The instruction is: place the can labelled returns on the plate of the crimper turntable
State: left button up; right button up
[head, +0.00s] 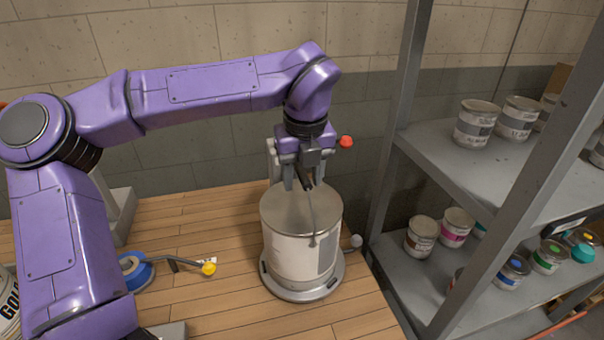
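A large pale can (290,240) with a grey lid stands upright on the round grey plate (302,293) of the crimper turntable. A grey label patch is on its right side; I cannot read a name on it. Its wire handle (313,215) rises from the near side toward my gripper. The crimper's upright part (272,160) is mostly hidden behind the gripper and can. My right gripper is not in view.
A grey shelf rack (440,160) with several small paint cans stands close on the right. A blue round object (134,272) and a yellow-knobbed lever (208,268) are on the wooden bench (210,305). A can marked GOLD (8,305) shows at lower left.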

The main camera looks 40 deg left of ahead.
pick_arm(q)
notch_tip(320, 180, up, 12)
jog(key=s+d, duration=0.1)
jog(key=shift+d, duration=0.2)
